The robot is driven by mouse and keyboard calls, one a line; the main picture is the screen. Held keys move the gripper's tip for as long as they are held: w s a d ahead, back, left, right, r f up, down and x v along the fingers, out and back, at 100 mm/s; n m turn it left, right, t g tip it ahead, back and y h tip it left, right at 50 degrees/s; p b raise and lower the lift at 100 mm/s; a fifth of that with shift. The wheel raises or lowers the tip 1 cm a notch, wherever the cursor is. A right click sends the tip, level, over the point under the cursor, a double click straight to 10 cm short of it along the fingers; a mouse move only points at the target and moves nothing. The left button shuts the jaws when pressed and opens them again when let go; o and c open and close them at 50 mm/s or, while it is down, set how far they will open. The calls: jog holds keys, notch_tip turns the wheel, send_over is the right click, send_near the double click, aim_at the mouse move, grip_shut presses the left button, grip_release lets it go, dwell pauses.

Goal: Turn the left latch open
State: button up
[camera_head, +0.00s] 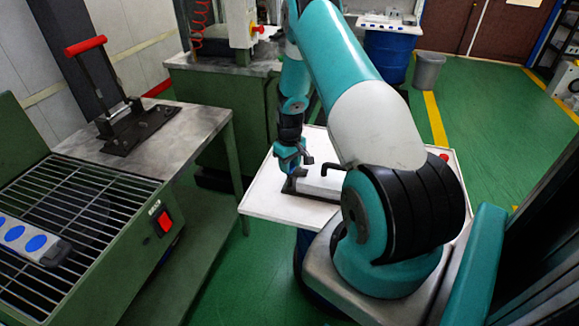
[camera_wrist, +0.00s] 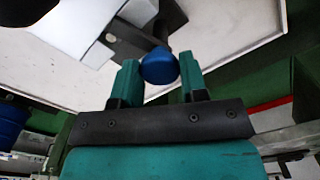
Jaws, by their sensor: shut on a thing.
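The left latch shows in the wrist view as a round blue knob (camera_wrist: 159,67) beside a dark bracket (camera_wrist: 128,42). My gripper (camera_head: 291,157) has its two teal fingers on either side of the knob and is shut on it. The bracket is at the end of a white block-shaped mould (camera_wrist: 82,24). In the head view the mould (camera_head: 320,186) lies on a white tabletop (camera_head: 262,204), with my gripper over its left end. The knob is hidden there by my gripper. A black bent handle (camera_head: 331,168) stands up from the mould farther right, partly behind my arm.
At left, a metal-topped bench (camera_head: 190,125) carries a press with a red handle (camera_head: 86,45). In front of it a green machine has a wire grid (camera_head: 75,205) and a red switch (camera_head: 164,220). Green floor (camera_head: 240,280) lies between that machine and the white table.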

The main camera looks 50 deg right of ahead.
jog(key=n+b, duration=0.1)
jog(key=n, duration=0.2)
jog(key=shift+f+n, duration=0.1)
jog(key=shift+n, duration=0.2)
jog(key=n+b, duration=0.1)
jog(key=n, duration=0.2)
jog(key=shift+n+b, duration=0.3)
jog(key=shift+b, duration=0.05)
jog(key=n+b, duration=0.1)
jog(key=n, duration=0.3)
jog(key=shift+n+b, duration=0.35)
jog(key=shift+n, duration=1.55)
jog(key=o, duration=0.9)
notch_tip(320, 180, up, 18)
jog(key=shift+f+b, duration=0.15)
jog(key=shift+b, duration=0.8)
